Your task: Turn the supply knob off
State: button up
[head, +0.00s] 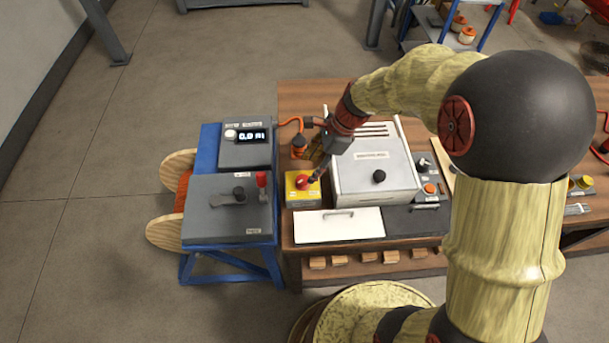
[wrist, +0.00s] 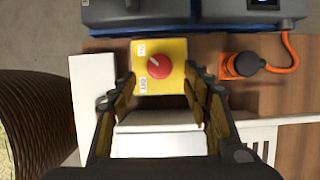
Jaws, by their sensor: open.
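The supply knob appears to be the red round knob (head: 303,182) on top of a small yellow box (head: 291,197) at the left end of the wooden bench. In the wrist view the red knob (wrist: 159,66) sits on the yellow box (wrist: 175,50), between and just beyond my fingertips. It bears a small pale mark towards its upper left. Two white labels lie on the box's left side, too small to read surely. My gripper (head: 316,168) is above the box, its fingers spread and empty; they also show in the wrist view (wrist: 160,76). No contact with the knob is visible.
A white-lidded box (head: 373,180) with a dark knob stands right of the yellow box. A blue stand with grey units (head: 228,208) is close on the left. An orange plug and cable (head: 299,146) lie behind. A white panel (head: 338,224) is in front.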

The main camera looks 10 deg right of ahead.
aim_at(303, 179)
jog(key=b+x, duration=0.1)
jog(key=x, duration=0.5)
jog(key=shift+s+f+b, duration=0.1)
jog(key=shift+b, duration=0.25)
jog(key=shift+c, duration=1.2)
jog(key=c, duration=0.9)
